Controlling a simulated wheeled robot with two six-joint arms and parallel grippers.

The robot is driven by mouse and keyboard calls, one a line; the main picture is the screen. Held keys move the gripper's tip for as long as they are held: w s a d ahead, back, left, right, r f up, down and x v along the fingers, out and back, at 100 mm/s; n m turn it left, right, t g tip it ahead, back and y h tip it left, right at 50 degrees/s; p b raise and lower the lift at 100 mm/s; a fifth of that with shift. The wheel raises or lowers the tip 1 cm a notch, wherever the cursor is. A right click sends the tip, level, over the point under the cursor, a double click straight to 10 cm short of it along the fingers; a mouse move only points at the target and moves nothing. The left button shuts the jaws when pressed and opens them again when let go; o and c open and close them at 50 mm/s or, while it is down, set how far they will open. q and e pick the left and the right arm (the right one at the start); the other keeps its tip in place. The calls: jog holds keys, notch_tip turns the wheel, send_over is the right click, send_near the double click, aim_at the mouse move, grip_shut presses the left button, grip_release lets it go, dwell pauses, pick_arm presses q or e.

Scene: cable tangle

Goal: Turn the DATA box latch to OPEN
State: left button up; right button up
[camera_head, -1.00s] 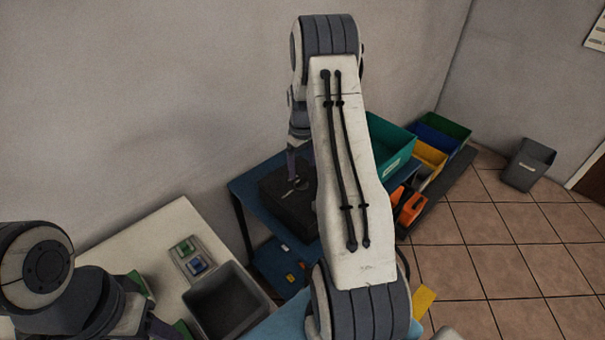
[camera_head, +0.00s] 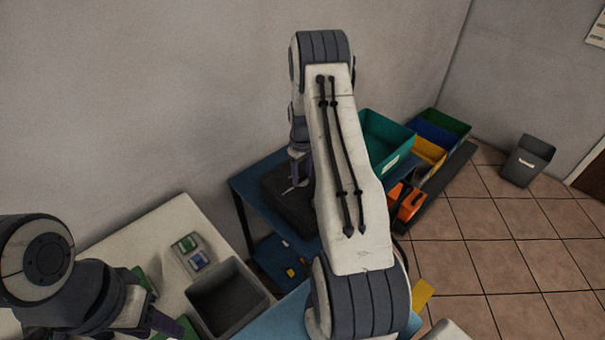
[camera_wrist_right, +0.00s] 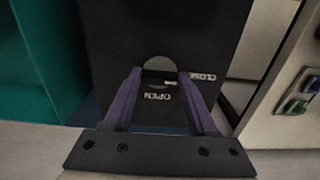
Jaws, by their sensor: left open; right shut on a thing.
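The dark DATA box (camera_head: 290,211) stands on a blue table near the wall, partly hidden behind my right arm. In the right wrist view, its dark face (camera_wrist_right: 115,40) carries white words OPEN (camera_wrist_right: 157,97) and CLOSED (camera_wrist_right: 203,77), around a grey round latch (camera_wrist_right: 158,63). My right gripper (camera_wrist_right: 160,77) has its purple fingers at the latch and is shut on it; the exact contact is hard to see. It also shows small at the box in the head view (camera_head: 295,188). My left gripper (camera_head: 172,328) is open at the lower left, away from the box, partly cut off.
A grey bin (camera_head: 226,300) and a small device with green and blue parts (camera_head: 192,252) are on the pale table at left. Teal (camera_head: 388,140), blue, green and yellow bins stand behind my right arm. Tiled floor at right is mostly clear.

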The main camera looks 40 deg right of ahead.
jog(key=shift+m, duration=0.3)
jog(key=m+b, duration=0.1)
jog(key=m, duration=0.2)
jog(key=shift+b, duration=0.4)
jog(key=m+b, duration=0.1)
jog(key=m, duration=0.4)
jog(key=shift+a, duration=0.1)
jog(key=m+b, duration=0.1)
jog(key=m, duration=0.3)
jog(key=shift+w+m, duration=0.1)
jog(key=shift+m, duration=0.2)
jog(key=shift+w+a+m+b, duration=0.1)
jog(key=shift+m+b, duration=0.25)
jog(key=shift+m, duration=1.95)
jog(key=o, duration=1.4)
jog(key=shift+c, duration=0.2)
jog(key=shift+r, duration=0.1)
